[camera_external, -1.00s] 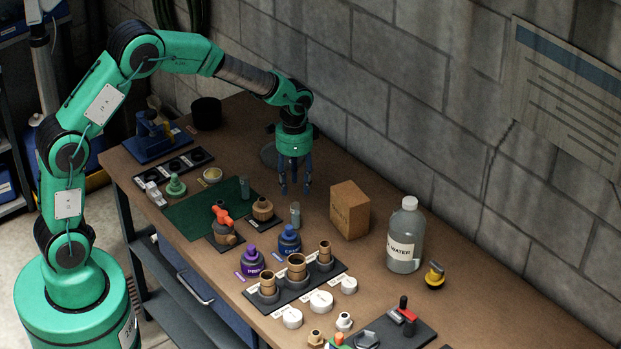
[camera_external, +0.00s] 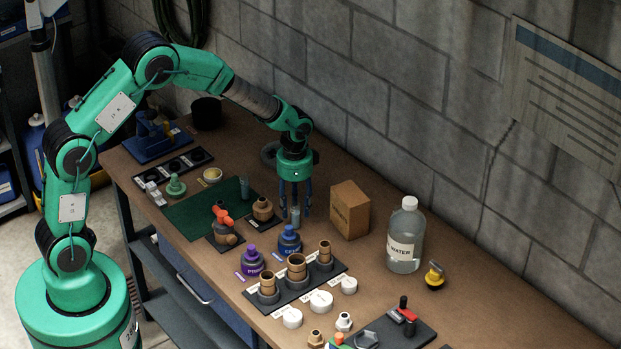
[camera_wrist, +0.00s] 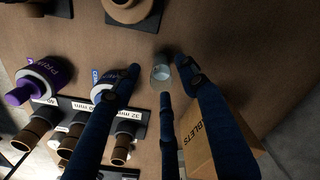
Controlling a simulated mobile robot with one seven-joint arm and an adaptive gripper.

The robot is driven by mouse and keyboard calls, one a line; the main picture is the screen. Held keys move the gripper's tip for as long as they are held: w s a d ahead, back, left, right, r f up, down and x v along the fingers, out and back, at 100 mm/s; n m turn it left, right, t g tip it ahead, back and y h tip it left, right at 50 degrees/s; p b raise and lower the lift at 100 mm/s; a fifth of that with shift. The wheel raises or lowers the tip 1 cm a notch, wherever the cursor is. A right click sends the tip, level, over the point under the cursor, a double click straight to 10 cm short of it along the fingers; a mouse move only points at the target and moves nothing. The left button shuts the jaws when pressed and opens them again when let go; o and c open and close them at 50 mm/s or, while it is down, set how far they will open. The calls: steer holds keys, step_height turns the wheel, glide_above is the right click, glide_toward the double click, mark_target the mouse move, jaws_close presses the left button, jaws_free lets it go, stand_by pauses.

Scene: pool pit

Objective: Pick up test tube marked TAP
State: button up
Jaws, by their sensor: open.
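A small clear test tube (camera_external: 295,216) stands upright on the bench, behind the blue-capped bottle. It also shows from above in the wrist view (camera_wrist: 161,73); no marking on it can be read.
A cardboard box (camera_external: 350,210) stands close right of my gripper. A blue bottle (camera_external: 289,240) and purple bottle (camera_external: 252,261) are in front, near the pipe-fitting rack (camera_external: 325,279). A fitting on a dark plate (camera_external: 263,209) is close left. A water jug (camera_external: 405,236) stands further right.

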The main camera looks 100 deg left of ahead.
mark_target(295, 218)
steer(key=shift+f, duration=0.15)
steer(key=shift+a+f+b, duration=0.15)
steer(key=shift+f+b, duration=0.55)
steer(key=shift+f, duration=1.8)
steer(key=c, duration=1)
